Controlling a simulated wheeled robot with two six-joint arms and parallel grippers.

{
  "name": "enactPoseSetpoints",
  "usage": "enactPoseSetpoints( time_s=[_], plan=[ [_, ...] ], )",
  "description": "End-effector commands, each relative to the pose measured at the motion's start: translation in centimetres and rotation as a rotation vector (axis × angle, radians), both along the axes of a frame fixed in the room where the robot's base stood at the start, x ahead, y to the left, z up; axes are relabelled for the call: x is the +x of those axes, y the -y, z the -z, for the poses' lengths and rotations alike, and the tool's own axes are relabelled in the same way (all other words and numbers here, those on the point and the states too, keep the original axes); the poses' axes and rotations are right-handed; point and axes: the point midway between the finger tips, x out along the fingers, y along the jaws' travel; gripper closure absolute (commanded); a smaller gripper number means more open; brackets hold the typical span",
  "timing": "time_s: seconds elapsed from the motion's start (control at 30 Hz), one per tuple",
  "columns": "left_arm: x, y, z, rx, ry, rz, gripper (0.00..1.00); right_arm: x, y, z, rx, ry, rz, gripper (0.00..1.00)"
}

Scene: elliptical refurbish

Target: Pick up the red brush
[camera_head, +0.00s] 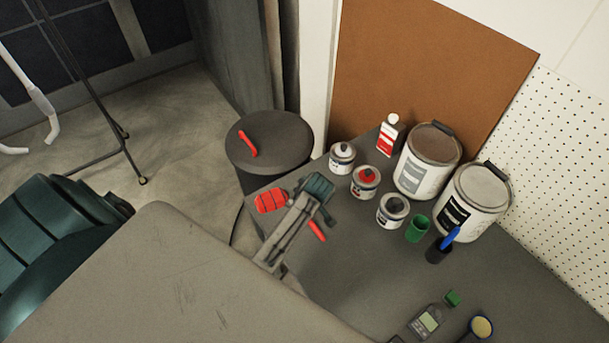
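A slim red-handled item (247,142), which may be the red brush, lies on the round dark top of a stool or bin (272,138). A second red handle (317,230) lies on the dark worktop (300,270), beside a grey and teal tool (290,225). I cannot tell for sure which of these two is the red brush, as no bristles show clearly on either. A red ribbed object (271,200) lies at the worktop's left edge, left of the tool.
Large paint tins (423,165), smaller tins (342,157) and a bottle (389,138) stand along the worktop's back. A green cup (417,230) and a dark cup with a blue brush (447,240) stand nearby. A large grey surface (170,280) fills the lower left.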

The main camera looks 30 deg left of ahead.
Motion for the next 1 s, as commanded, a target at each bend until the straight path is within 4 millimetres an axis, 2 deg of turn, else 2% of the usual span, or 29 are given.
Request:
enactPoseSetpoints(
  time_s=[0.13, 0.33, 0.5, 1.0],
  plan=[
    [0.11, -0.29, 0.77, 0.000, 0.001, -0.001, 0.65, 0.01, 0.06, -0.21, -0.001, 0.000, 0.000, 1.00],
    [0.11, -0.28, 0.83, 0.000, 0.001, -0.001, 0.65, 0.03, 0.37, -0.18, -0.004, 0.000, -0.002, 1.00],
    [0.10, -0.28, 0.82, 0.000, 0.001, 0.000, 0.99, 0.04, 0.71, -0.20, -0.007, 0.000, -0.002, 1.00],
    [0.14, -0.27, 0.30, 0.000, 0.001, -0.001, 1.00, 0.06, 0.73, 0.11, -0.008, 0.000, -0.002, 1.00]
  ],
)
